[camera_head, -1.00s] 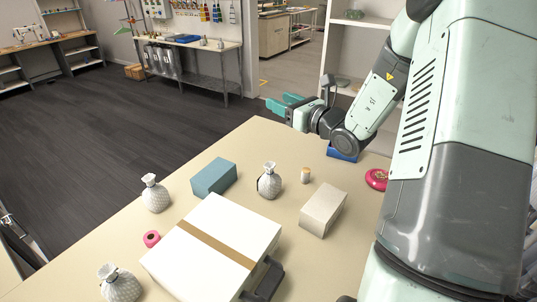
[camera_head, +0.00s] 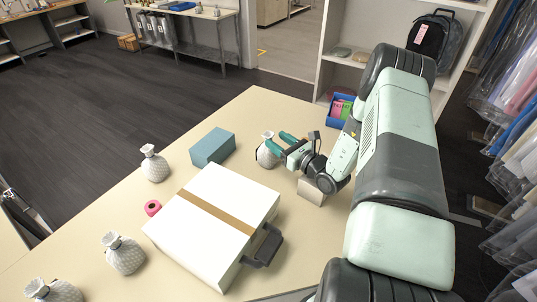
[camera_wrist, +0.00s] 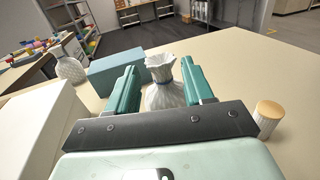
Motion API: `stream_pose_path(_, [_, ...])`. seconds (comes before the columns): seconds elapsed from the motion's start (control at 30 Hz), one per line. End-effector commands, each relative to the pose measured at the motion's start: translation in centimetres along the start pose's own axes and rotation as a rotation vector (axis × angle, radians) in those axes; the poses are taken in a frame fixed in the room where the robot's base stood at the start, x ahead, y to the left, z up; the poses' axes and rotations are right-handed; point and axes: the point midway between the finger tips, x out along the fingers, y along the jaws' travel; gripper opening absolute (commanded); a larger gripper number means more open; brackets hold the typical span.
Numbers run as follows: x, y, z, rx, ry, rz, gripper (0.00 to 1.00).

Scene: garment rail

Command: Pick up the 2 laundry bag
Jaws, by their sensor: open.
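Several white, textured laundry bags with tied necks stand on the table. One bag (camera_head: 265,155) is near the table's far middle, partly hidden by my gripper. Others stand at the left (camera_head: 154,166), front left (camera_head: 125,256) and bottom left corner (camera_head: 52,291). My gripper (camera_head: 280,143) is open and low over the table at the far bag. In the wrist view, that bag (camera_wrist: 164,93) stands upright between and just beyond my two teal fingers (camera_wrist: 160,88). Contact cannot be told. Another bag (camera_wrist: 70,68) shows at the left there.
A blue box (camera_head: 212,147) stands left of the far bag. A large white box (camera_head: 212,225) with a brown strip lies in front. A cream box (camera_head: 311,191) is under my wrist. A wooden-topped jar (camera_wrist: 268,117) stands right of my fingers. A pink roll (camera_head: 152,208) lies left.

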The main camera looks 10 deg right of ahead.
Motion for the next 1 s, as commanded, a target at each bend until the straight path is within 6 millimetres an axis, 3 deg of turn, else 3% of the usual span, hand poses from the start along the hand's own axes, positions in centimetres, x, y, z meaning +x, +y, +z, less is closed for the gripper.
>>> stream_pose_path(0.07, [0.0,0.1,-1.1,0.002,0.002,0.001,0.51])
stream_pose_path(0.33, [4.3,0.1,-0.9,-0.002,0.0,0.003,0.51])
stream_pose_path(0.67, [5.0,0.0,-0.8,0.0,0.0,0.0,0.51])
stream_pose_path(1.0, [5.0,0.0,-0.8,0.0,0.0,0.0,0.0])
